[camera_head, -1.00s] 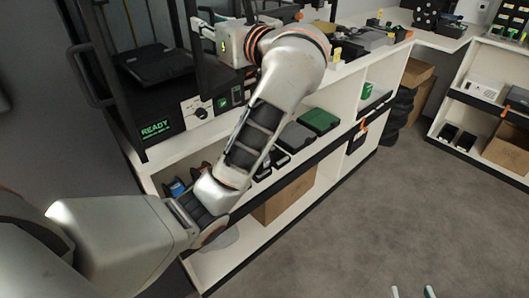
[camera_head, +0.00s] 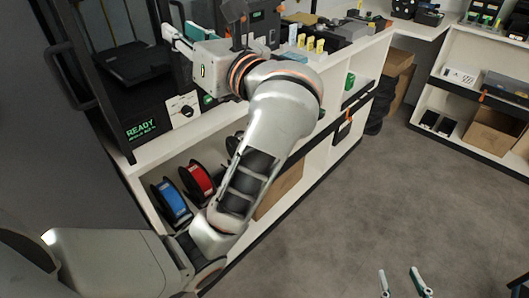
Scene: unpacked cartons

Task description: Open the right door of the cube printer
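The cube printer (camera_head: 152,100) is a black-framed machine at the upper left, with a green READY display and a knob on its front panel. A dark build plate (camera_head: 137,63) shows inside it. A black bar handle (camera_head: 68,76) stands out at its left side. I cannot make out the right door clearly; my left gripper and arm cover part of that side. My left gripper (camera_head: 180,33) is in front of the printer's right part, its two pale fingers apart, pointing left, with nothing seen between them. My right gripper (camera_head: 404,283) is at the bottom edge, fingers apart and empty, far from the printer.
A white shelf counter (camera_head: 335,75) runs right from under the printer, with small machines and yellow-tagged items on top. A blue spool (camera_head: 172,203) and a red spool (camera_head: 197,181) sit on the shelf below the printer. Grey floor (camera_head: 370,200) is clear at the right.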

